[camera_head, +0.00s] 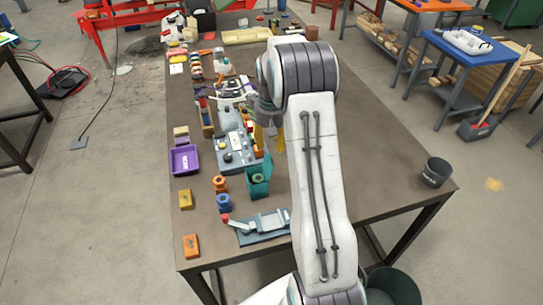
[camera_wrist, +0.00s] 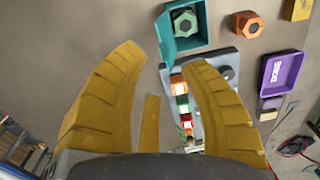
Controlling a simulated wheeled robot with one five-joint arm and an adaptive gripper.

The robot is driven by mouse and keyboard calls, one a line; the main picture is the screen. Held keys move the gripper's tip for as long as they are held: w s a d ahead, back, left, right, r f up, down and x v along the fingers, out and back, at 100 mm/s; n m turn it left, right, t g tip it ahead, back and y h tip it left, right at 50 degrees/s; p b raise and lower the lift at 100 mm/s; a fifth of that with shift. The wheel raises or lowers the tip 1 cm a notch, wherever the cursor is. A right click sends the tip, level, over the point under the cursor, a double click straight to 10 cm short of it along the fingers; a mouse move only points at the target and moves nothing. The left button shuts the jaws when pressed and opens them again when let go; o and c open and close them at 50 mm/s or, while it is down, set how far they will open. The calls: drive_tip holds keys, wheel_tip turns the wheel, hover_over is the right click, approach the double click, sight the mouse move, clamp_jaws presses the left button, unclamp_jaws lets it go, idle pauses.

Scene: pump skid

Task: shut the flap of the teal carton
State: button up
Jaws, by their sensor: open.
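The teal carton (camera_head: 258,188) stands on the brown workbench, left of my arm. Its flap (camera_head: 267,166) is open and stands up at the carton's edge. In the wrist view the carton (camera_wrist: 203,44) is at the top, with a green-grey hex nut (camera_wrist: 185,23) inside, and the flap (camera_wrist: 165,38) shows along its left side. My gripper (camera_head: 268,138) is over the bench, beyond the carton in the head view and apart from it. In the wrist view its yellow fingers (camera_wrist: 165,60) are spread and hold nothing.
A grey fixture (camera_head: 235,150) with coloured parts lies beside the carton. The bench right of my arm is mostly clear, with a dark cup (camera_head: 436,172).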

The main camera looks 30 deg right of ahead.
sight(268, 165)
drive_tip(key=shift+f+p, duration=0.55)
drive_tip(key=shift+f, duration=2.55)
drive_tip(key=shift+c, duration=0.2)
clamp_jaws()
